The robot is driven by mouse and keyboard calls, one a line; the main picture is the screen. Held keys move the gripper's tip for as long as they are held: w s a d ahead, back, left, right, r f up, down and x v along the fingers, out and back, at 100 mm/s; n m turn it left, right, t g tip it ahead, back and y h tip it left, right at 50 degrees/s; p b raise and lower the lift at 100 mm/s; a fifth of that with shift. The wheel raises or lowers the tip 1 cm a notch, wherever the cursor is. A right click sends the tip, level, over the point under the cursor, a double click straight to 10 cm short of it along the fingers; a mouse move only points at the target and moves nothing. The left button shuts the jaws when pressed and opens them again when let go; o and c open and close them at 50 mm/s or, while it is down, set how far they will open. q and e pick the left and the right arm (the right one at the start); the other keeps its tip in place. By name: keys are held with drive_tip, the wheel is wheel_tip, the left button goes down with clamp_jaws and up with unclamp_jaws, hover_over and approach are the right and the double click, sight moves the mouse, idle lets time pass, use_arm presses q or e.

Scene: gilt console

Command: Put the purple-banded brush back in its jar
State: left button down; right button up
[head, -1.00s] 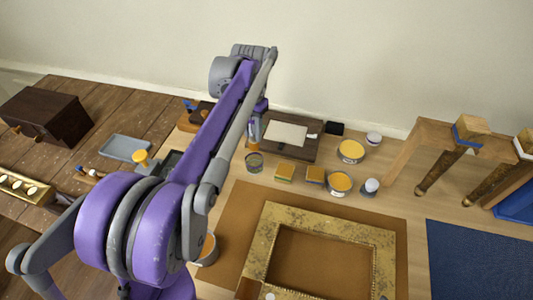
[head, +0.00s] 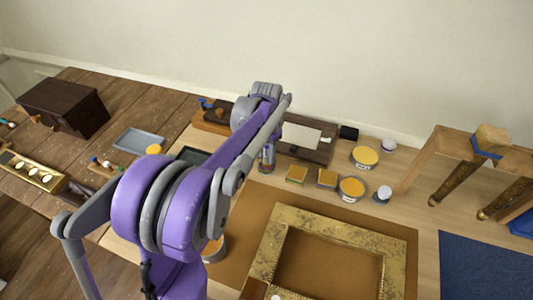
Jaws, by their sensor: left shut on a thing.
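My left arm reaches across the middle of the head view, and its gripper (head: 268,146) points down at the back of the workbench. The gripper is shut on the purple-banded brush, which is mostly hidden behind the arm and fingers. A small glass jar (head: 266,167) stands directly below the gripper, partly covered by it. I cannot tell whether the brush is inside the jar's mouth or just above it. My right gripper is not in view.
Yellow sponge-like blocks (head: 297,173), open yellow tins (head: 351,188) and a white-lidded pot (head: 383,194) stand right of the jar. A gilt frame (head: 353,235) lies in front. A dark wooden box (head: 65,107) is at left; a wooden stand (head: 437,160) is at right.

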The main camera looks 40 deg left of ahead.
use_arm(q)
drive_tip(key=shift+f, duration=0.1)
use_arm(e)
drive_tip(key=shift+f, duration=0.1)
